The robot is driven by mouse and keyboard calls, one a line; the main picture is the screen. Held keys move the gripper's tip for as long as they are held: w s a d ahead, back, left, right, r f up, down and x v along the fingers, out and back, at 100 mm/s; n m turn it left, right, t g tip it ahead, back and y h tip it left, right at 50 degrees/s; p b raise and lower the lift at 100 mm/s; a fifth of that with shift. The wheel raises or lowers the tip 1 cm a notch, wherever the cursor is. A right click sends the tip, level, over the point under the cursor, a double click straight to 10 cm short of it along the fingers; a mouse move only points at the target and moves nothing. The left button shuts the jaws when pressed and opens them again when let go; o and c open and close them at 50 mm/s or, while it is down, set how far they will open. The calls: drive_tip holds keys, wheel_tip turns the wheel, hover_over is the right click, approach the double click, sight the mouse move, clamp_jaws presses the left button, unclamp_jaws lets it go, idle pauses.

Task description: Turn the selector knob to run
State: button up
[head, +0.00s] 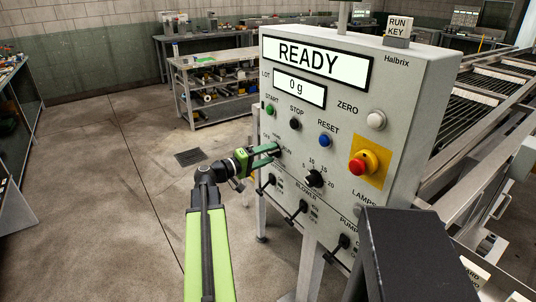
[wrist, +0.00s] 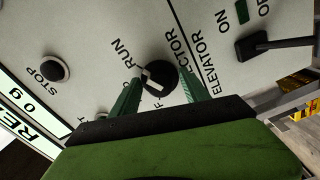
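The selector knob (wrist: 158,84) is round and black with a pale bar across it. It sits on the grey panel between the word RUN and partly covered lettering. In the wrist view my gripper (wrist: 160,72) has its two green fingers apart, one on each side of the knob. I cannot tell whether they touch it. In the head view my gripper (head: 276,150) is at the left part of the control panel (head: 408,110), and it hides the knob. The large display (head: 315,60) reads READY and the smaller one (head: 299,90) reads 0 g.
Above the gripper are the green START (head: 270,109), black STOP (head: 295,124) and blue RESET (head: 324,140) buttons. A dial (head: 314,179) and a red emergency button (head: 362,163) are to the right. Black levers (head: 300,207) jut out below. A RUN KEY block (head: 397,28) stands on top.

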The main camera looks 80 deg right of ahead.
drive_tip(key=v, duration=1.7)
drive_tip(key=shift+w+a, duration=0.1)
drive_tip(key=shift+a, duration=0.05)
